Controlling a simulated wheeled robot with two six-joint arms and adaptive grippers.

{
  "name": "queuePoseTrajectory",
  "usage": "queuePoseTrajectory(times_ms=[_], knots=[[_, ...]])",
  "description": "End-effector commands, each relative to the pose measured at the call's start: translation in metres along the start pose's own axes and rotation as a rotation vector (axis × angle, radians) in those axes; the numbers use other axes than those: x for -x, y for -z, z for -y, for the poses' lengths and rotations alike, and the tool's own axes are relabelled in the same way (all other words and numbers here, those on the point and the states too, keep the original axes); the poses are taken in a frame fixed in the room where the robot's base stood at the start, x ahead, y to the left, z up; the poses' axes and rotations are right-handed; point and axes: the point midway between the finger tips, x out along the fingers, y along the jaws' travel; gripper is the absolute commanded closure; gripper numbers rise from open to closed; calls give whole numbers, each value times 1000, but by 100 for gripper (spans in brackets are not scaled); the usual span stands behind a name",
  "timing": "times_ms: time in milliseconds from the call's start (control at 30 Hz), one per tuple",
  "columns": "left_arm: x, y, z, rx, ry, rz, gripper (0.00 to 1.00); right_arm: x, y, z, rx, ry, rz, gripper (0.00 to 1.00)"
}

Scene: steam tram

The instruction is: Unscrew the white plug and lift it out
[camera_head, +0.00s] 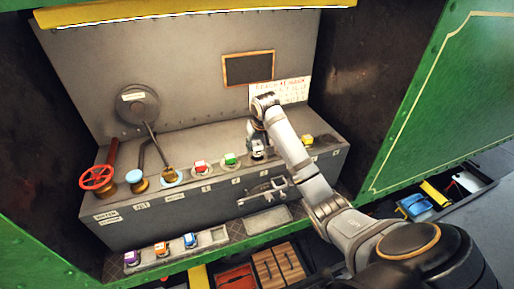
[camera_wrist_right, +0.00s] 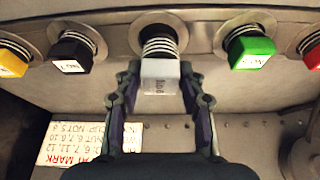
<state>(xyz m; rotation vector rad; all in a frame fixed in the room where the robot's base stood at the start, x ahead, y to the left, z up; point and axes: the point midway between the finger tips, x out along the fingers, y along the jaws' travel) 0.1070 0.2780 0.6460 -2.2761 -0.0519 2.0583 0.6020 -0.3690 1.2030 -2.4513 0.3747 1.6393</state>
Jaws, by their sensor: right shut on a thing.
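The white plug (camera_wrist_right: 160,76) stands in its round collar on the grey bench, in the row of coloured plugs. In the wrist view a ribbed, thread-like stem shows between its square head and the collar. My right gripper (camera_wrist_right: 157,92) is shut on the white head, with one dark finger on each side. In the head view my right gripper (camera_head: 257,139) comes down on the white plug (camera_head: 257,152) from above and hides part of it. My left gripper is in neither view.
Green (camera_wrist_right: 252,50) and black (camera_wrist_right: 72,52) plugs stand close on either side of the white one. Red (camera_head: 200,167) and yellow (camera_head: 306,140) plugs stand farther out. Purple (camera_head: 132,257), orange (camera_head: 161,248) and blue (camera_head: 190,240) plugs sit on a front ledge. A lever (camera_head: 158,148) rises at left.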

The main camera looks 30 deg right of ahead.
Motion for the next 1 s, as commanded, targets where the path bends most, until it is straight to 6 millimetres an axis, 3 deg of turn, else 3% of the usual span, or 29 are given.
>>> queuePoseTrajectory(times_ms=[700,1000], knots=[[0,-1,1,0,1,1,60,39,17,0,0,0,-4,100],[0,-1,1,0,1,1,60,42,18,0,0,0,-3,100]])
